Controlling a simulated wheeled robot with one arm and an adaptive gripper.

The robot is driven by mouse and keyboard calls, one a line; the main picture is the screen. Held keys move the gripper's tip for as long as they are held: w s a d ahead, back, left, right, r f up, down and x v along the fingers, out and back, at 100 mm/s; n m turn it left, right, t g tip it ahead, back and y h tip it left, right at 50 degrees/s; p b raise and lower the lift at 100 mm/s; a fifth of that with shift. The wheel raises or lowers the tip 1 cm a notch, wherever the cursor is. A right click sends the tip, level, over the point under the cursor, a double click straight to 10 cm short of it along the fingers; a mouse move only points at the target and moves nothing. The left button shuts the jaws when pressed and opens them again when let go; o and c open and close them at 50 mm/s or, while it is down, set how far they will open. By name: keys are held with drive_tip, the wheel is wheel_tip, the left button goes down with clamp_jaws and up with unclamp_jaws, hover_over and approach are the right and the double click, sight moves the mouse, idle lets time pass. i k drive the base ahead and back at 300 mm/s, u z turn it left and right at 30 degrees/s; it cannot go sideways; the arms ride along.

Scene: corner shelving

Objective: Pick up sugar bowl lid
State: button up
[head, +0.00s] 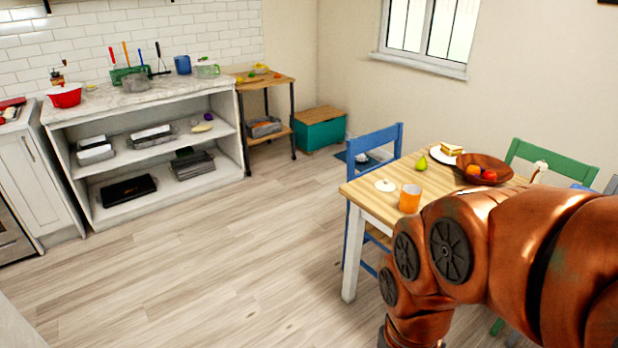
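A small round white lid with a knob (385,185), which looks like the sugar bowl lid, lies near the left corner of the wooden dining table (362,190). It is just left of an orange cup (410,198) and apart from it. No sugar bowl can be made out for certain. My orange arm fills the lower right and hides the front right of the table. My gripper is not in view; the arm runs down past the bottom edge, below and in front of the table.
A green pear (421,163), a plate with a sandwich (440,157) and a brown fruit bowl (482,178) stand farther back on the table. A blue chair (374,142) is at its left side. The wooden floor (210,250) left of the table is clear.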

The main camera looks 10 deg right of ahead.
sight(384, 185)
drive_tip(key=u, duration=0.8)
drive_tip(key=i, duration=2.65)
drive_tip(key=z, duration=1.4)
drive_tip(key=i, duration=0.75)
drive_tip(key=z, duration=0.9)
